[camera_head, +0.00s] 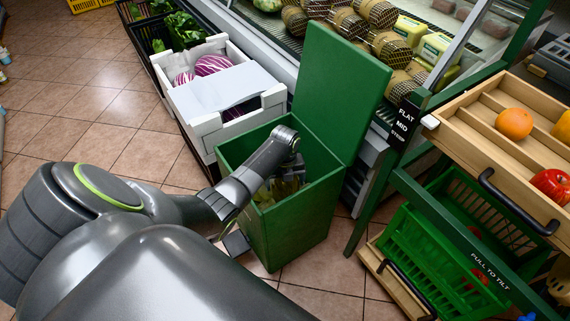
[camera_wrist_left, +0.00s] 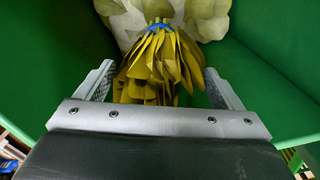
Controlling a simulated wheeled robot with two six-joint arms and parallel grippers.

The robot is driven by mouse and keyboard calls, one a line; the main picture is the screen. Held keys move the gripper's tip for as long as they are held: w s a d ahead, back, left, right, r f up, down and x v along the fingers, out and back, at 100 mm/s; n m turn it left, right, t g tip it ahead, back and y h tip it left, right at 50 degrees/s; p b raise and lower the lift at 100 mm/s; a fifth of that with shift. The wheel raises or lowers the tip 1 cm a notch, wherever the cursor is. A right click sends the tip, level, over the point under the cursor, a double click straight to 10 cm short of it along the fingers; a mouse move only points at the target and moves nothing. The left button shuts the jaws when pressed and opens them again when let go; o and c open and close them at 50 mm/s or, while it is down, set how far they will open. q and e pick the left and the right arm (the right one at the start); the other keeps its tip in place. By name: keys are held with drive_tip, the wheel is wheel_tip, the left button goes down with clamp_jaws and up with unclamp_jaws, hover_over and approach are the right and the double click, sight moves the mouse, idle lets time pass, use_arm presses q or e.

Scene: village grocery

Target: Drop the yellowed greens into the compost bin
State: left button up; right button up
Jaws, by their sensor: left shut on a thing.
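The green compost bin (camera_head: 289,235) stands on the tiled floor with its lid (camera_head: 340,90) raised at the back. My left arm reaches over the bin's rim, and my left gripper (camera_wrist_left: 160,85) is down inside the opening. It is shut on a bunch of yellowed greens (camera_wrist_left: 158,62), with olive-yellow leaves, pale leaves beyond and a blue band around it. Green bin walls surround the bunch in the left wrist view. In the head view only part of the greens (camera_head: 287,188) shows; my arm hides the rest. My right gripper is not in view.
A white crate (camera_head: 213,133) with red-veined heads stands just left of the bin. A wooden produce rack (camera_head: 480,135) with an orange (camera_head: 514,123) and a green basket (camera_head: 430,262) is close on the right. A refrigerated shelf is behind. Open floor lies left.

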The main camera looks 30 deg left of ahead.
use_arm(q)
drive_tip(key=o, duration=1.3)
drive_tip(key=shift+o, duration=0.2)
drive_tip(key=shift+r, duration=0.1)
drive_tip(key=shift+r, duration=0.25)
wheel_tip(320, 180, up, 8)
drive_tip(key=shift+f+p, duration=0.2)
drive_tip(key=shift+p, duration=1.05)
wheel_tip(320, 180, up, 9)
drive_tip(key=p, duration=0.1)
drive_tip(key=shift+p, duration=0.3)
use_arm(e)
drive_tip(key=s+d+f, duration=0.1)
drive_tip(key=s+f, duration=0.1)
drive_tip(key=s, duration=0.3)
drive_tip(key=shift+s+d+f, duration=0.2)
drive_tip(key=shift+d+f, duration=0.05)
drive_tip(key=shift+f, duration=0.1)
use_arm(q)
drive_tip(key=shift+r, duration=0.1)
